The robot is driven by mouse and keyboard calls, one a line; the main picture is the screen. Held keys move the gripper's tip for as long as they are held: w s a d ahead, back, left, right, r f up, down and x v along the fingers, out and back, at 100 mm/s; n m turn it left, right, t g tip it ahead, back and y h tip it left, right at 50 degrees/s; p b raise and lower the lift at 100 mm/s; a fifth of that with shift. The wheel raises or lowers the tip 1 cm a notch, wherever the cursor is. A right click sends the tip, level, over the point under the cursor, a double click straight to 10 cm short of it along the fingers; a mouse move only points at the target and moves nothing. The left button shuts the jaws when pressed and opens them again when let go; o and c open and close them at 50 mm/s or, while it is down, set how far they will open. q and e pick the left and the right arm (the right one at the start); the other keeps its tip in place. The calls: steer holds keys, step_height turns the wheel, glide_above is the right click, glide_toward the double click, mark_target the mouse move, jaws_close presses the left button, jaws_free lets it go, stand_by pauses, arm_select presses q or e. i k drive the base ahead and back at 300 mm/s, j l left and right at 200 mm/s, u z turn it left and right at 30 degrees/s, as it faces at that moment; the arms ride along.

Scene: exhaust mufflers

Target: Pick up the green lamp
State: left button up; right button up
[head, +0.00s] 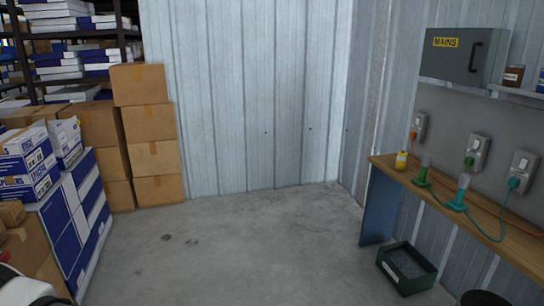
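A green lamp (422,173) with a pale clear top stands on the wooden bench (459,218) at the right. A second, teal lamp (461,194) of like shape stands nearer on the same bench. A green plug (469,161) and a teal plug (514,183) sit in wall sockets above them. A teal cable runs along the bench by the teal lamp. Neither of my grippers can be made out. A white and black part at the bottom left edge may be my arm.
A yellow bottle (401,160) stands on the bench's far end. A dark green crate (406,268) lies on the floor before the bench. Stacked brown cartons (149,122) and blue-white boxes (75,227) fill the left. The concrete floor (245,245) between is clear.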

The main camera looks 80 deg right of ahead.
mark_target(420, 182)
steer(key=z, duration=3.8)
steer(key=i+l, duration=0.1)
steer(key=i, duration=0.35)
steer(key=z, duration=0.05)
